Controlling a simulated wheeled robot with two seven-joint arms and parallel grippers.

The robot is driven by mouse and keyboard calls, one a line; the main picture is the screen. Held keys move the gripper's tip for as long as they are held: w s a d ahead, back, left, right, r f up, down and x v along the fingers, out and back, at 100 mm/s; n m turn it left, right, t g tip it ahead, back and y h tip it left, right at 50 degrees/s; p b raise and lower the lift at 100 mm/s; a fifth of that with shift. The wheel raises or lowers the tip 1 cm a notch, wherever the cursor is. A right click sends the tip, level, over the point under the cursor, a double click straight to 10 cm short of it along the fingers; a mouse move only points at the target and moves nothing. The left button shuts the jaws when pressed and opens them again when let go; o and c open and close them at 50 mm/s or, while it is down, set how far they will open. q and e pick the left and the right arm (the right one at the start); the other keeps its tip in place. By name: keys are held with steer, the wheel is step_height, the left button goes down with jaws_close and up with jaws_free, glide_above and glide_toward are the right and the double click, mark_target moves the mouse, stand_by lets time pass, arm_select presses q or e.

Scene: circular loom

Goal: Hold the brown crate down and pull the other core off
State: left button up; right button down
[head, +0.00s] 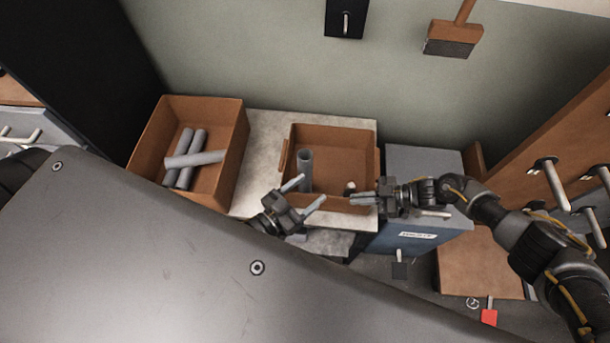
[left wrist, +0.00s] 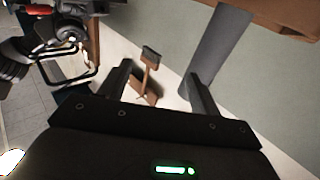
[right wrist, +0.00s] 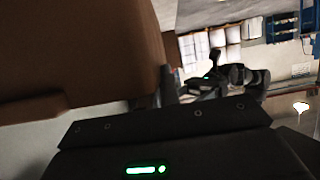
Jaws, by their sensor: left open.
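The brown crate (head: 360,150) sits on the pale bench top. One grey core (head: 306,165) stands upright inside it, near its left side. A small dark and white piece (head: 350,187) shows near its front right corner. My left gripper (head: 306,193) is open and empty at the crate's front left, just short of the core. The crate wall (right wrist: 80,50) fills the left of the right wrist view.
A larger brown box (head: 225,150) on the left holds 3 loose grey cores (head: 195,159). A blue-grey cabinet (head: 405,238) stands right of the bench. A wooden panel with pegs (head: 560,150) is at far right. A brush (head: 452,40) hangs on the wall.

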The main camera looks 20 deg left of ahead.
mark_target(309, 162)
arm_select(q)
steer(key=s+a+f+n+t+y, duration=0.1)
steer(key=s+a+n+y, duration=0.1)
steer(key=a+y, duration=0.3)
steer(key=shift+h, duration=0.8)
steer(key=x, duration=1.1)
steer(key=shift+w+a+f, duration=0.3)
steer(key=shift+w+a, duration=0.05)
steer(key=shift+c, duration=0.3)
jaws_close()
